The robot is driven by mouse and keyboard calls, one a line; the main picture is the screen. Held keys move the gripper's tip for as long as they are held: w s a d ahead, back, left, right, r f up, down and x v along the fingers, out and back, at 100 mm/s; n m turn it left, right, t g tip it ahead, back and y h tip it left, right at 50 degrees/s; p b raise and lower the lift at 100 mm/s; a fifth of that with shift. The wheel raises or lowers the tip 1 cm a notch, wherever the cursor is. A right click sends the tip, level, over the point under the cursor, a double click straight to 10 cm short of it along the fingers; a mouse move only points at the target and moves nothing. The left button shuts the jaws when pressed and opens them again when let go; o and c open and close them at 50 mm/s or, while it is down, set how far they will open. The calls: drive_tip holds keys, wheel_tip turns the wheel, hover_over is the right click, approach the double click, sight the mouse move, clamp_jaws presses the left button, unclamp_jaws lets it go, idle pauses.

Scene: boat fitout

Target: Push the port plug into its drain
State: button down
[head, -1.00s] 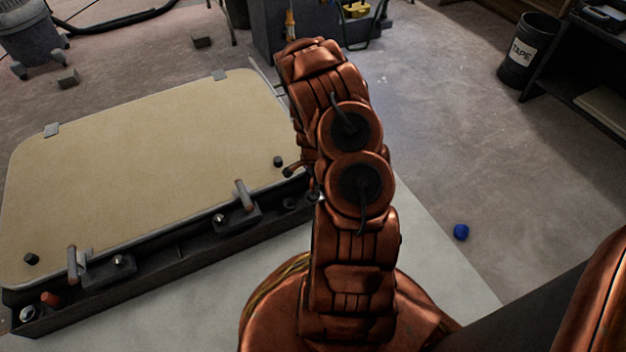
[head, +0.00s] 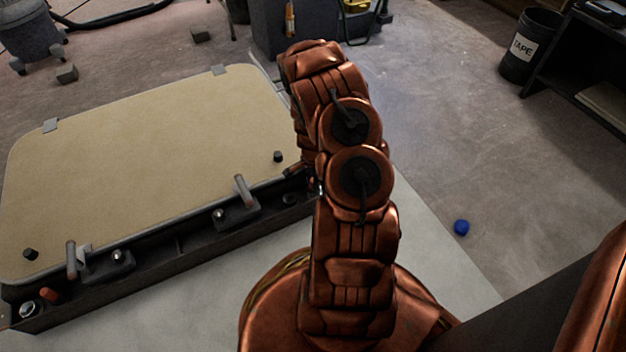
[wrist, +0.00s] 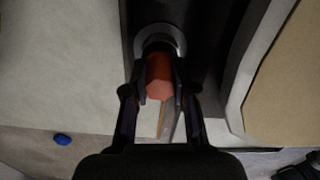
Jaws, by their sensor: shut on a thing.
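In the wrist view my gripper (wrist: 160,85) is shut on an orange-red plug (wrist: 159,78). The round metal drain (wrist: 158,36) lies just beyond the fingertips, in line with the plug. The fingers cover part of its ring, and I cannot tell whether the plug touches or enters it. In the head view my arm hides most of the gripper, which is at the right end of the dark channel. Another orange-red plug (head: 48,295) lies in the left end of the channel beside a shiny round drain (head: 27,309).
A beige hatch panel (head: 150,165) with latch handles (head: 243,190) borders the dark channel (head: 180,247). Channel walls stand close on both sides of the gripper. A blue ball-like object (head: 461,227) lies on the floor at the right. A black tape bin (head: 527,48) stands behind.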

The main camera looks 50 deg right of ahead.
drive_tip(key=shift+f, duration=0.3)
drive_tip(key=c, duration=0.9)
unclamp_jaws()
drive_tip(key=shift+o, duration=0.2)
drive_tip(key=shift+d+r, duration=0.1)
drive_tip(key=shift+r, duration=0.05)
